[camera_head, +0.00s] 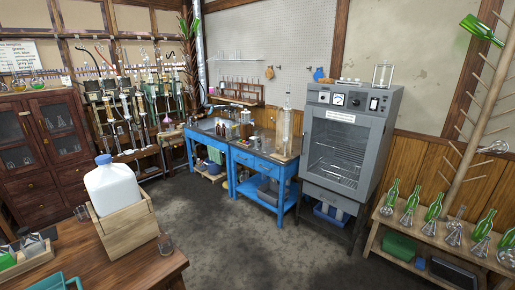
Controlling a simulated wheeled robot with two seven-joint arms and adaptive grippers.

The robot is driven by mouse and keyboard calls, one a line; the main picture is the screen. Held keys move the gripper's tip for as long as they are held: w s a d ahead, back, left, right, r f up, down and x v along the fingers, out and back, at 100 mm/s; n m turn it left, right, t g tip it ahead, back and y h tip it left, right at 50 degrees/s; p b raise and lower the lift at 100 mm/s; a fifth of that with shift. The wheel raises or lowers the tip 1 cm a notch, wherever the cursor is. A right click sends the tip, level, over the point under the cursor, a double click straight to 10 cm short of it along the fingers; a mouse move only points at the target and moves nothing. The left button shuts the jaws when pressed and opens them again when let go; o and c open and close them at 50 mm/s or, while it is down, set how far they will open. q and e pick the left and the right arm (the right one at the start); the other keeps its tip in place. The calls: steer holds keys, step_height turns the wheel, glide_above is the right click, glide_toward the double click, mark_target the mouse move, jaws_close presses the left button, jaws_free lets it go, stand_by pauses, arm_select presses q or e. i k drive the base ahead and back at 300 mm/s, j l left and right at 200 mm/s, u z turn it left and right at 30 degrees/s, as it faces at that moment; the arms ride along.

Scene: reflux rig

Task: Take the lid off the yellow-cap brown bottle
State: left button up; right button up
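A small brown bottle (246,131) stands on the blue workbench (241,158) across the room. Other small brown and pale containers stand close to its left. They are too small in this view to tell which one has a yellow cap, or whether lids are on. Neither of my grippers is in view.
A wooden table (110,262) at front left holds a white jug with a blue cap (113,187) in a wooden box. A grey oven (345,145) stands right of the workbench. A low shelf (450,243) with green bottles is at right. The middle floor is clear.

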mark_target(218, 127)
steer(key=i+l+z, duration=0.15)
steer(key=i+z, duration=0.65)
steer(key=i, duration=0.75)
steer(key=i+u, duration=1.1)
steer(key=u, duration=0.15)
steer(key=i+u, duration=0.3)
steer(key=u, duration=0.15)
steer(key=i+u, duration=0.6)
steer(key=i, duration=0.15)
steer(key=i+j+z, duration=0.15)
steer(key=i, duration=0.25)
steer(key=i+j+z, duration=0.1)
steer(key=i, duration=0.3)
steer(key=i+j+z, duration=0.2)
steer(key=i+z, duration=0.2)
steer(key=i+j+z, duration=0.25)
steer(key=z, duration=0.15)
steer(key=i+j+z, duration=0.3)
steer(key=z, duration=0.15)
steer(key=i+j+z, duration=0.15)
steer(key=j+z, duration=0.25)
steer(key=j, duration=0.15)
